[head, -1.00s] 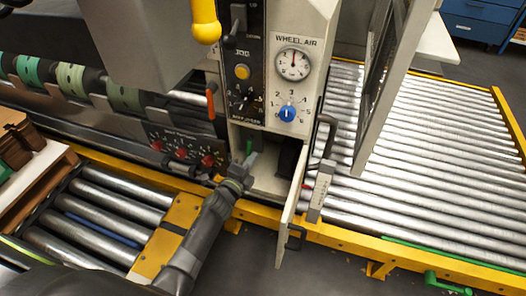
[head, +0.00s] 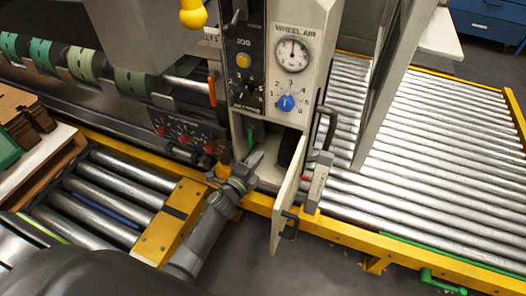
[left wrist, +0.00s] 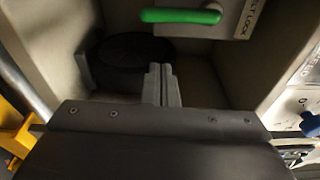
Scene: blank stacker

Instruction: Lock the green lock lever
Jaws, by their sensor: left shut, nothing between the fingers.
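The green lock lever (head: 250,137) is inside the open compartment at the bottom of the grey control column. It looks upright in the head view; in the left wrist view the lever (left wrist: 180,16) lies across the top, beside a label with the word LOCK. My left gripper (head: 258,157) is at the compartment opening, just below and right of the lever. In the left wrist view its fingers (left wrist: 161,85) are together and empty, pointing into the compartment, apart from the lever. My right gripper does not show.
The compartment door (head: 286,205) stands open to the right of my left gripper. The grey column (head: 311,85) with gauge and knobs rises above. A yellow frame rail (head: 340,226) runs along the front. A dark round item (left wrist: 135,50) sits inside the compartment.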

